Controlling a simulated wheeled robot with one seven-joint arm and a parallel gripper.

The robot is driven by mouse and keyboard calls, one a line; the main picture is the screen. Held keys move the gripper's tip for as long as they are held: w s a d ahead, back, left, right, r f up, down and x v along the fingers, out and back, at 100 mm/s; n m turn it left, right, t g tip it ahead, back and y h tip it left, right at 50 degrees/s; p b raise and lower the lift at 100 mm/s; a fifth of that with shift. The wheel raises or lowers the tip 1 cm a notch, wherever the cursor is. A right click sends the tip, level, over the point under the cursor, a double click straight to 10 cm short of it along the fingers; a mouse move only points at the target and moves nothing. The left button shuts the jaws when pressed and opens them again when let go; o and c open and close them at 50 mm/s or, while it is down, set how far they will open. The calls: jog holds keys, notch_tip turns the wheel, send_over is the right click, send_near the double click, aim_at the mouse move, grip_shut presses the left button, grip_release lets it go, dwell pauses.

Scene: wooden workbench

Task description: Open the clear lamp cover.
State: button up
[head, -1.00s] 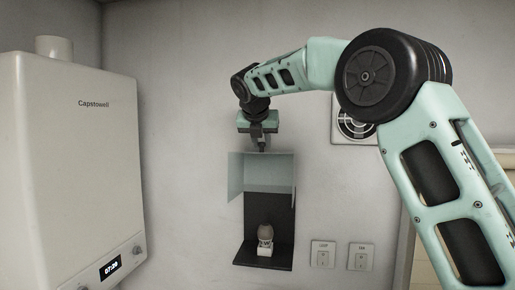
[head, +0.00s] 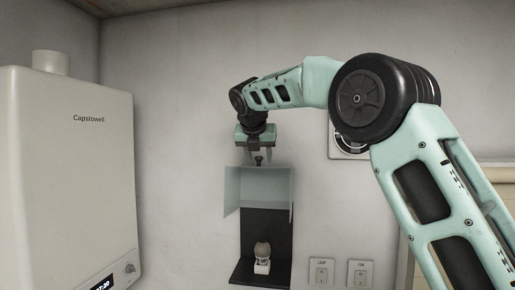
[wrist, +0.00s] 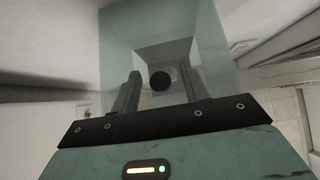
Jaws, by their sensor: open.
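The clear lamp cover (head: 258,190), a pale see-through box, sits raised over the upper part of a dark wall-mounted holder (head: 265,222). The lamp (head: 262,250), a round bulb in a white socket, stands uncovered below it on the holder's base. A small dark knob (head: 258,160) sits at the cover's top. My gripper (head: 258,156) is just above the cover, pointing down, with its fingers spread. In the wrist view the round knob (wrist: 160,81) shows between the two open fingers, apparently without touching them, and the clear cover (wrist: 120,42) lies beyond.
A white water heater (head: 70,160) stands at left. Two wall switches, LAMP (head: 321,271) and FAN (head: 361,273), are right of the holder. A round wall vent (head: 348,147) is partly hidden behind my arm. Bare wall lies left of the cover.

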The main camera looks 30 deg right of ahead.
jog(key=b+v, duration=0.2)
jog(key=v, duration=1.5)
jog(key=shift+r, duration=0.15)
jog(key=shift+s, duration=0.15)
jog(key=s+a+f+m+g+y+b, duration=0.15)
jog(key=s+a+f+m+b, duration=0.35)
jog(key=f, duration=0.7)
jog(key=s+a+f+m+g+y+b, duration=0.1)
jog(key=s+a+f+y+b, duration=0.15)
jog(key=a+f, duration=0.65)
jog(key=s+a+f+m+g+y+b, duration=0.1)
jog(key=s+a+f+m+b, duration=0.3)
jog(key=f, duration=1.1)
jog(key=s+d+f+m+g+b, duration=0.1)
jog(key=s+f+m+b, duration=0.3)
jog(key=s+f, duration=0.9)
jog(key=s+d+f+m+g+b, duration=0.2)
jog(key=s+f+m, duration=0.5)
jog(key=s+f, duration=0.5)
notch_tip(320, 180, down, 2)
jog(key=shift+s+d+f+y+b, duration=0.15)
jog(key=shift+s+d+y+b, duration=0.3)
jog(key=shift+b, duration=0.5)
